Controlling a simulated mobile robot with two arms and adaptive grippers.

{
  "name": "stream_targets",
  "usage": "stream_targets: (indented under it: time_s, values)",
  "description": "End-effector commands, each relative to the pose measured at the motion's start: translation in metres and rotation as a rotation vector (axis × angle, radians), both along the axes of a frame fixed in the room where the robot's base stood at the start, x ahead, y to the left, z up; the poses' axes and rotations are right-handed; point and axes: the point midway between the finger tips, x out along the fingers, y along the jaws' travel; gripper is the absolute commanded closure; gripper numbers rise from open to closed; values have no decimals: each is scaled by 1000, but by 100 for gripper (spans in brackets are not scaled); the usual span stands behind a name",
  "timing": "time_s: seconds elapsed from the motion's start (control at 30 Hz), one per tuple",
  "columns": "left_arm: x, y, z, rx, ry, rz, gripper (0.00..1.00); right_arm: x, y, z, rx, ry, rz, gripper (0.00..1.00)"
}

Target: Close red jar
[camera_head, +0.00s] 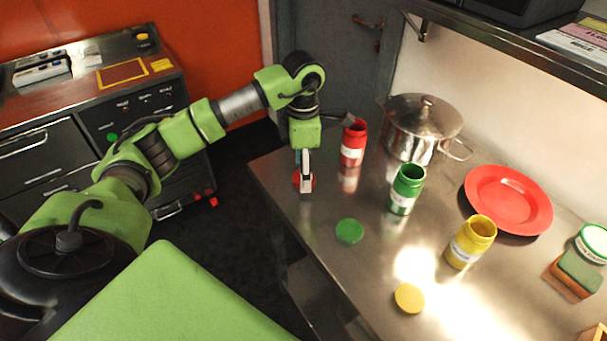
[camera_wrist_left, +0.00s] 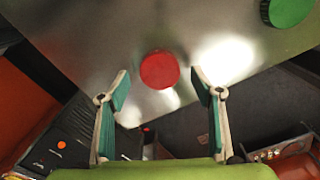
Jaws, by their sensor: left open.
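The red jar (camera_head: 353,143) stands upright and open near the back left of the steel table. Its red lid (camera_head: 311,182) lies on the table near the left edge, in front of the jar and partly hidden by my left gripper (camera_head: 303,185). In the left wrist view the red lid (camera_wrist_left: 159,70) lies beyond the open fingers of my left gripper (camera_wrist_left: 160,92), roughly centred between them. The gripper is empty and above the lid; the exact gap is unclear. My right gripper shows in neither view.
A green jar (camera_head: 406,189) and a yellow jar (camera_head: 470,241) stand to the right, with a green lid (camera_head: 349,231) and a yellow lid (camera_head: 409,298) before them. A steel pot (camera_head: 422,128), a red plate (camera_head: 509,200) and a sponge (camera_head: 580,272) are on the table. A shelf (camera_head: 490,38) overhangs the back.

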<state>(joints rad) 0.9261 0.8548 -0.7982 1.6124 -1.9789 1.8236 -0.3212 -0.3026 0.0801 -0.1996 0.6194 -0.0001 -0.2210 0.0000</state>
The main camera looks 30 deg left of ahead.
Motion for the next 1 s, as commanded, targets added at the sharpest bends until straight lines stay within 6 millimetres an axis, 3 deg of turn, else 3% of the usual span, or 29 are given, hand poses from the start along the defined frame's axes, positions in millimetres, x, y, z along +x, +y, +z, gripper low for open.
stream_targets:
  time_s: [0.13,0.47,0.63,1.0]
  values:
    - [0,0,-12,-1,1,1,40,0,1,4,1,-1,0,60]
    - [0,0,-14,0,-1,0,40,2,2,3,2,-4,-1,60]
    - [0,0,-14,-1,-1,0,67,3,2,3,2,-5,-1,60]
    - [0,0,-13,0,-1,0,67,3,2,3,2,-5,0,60]
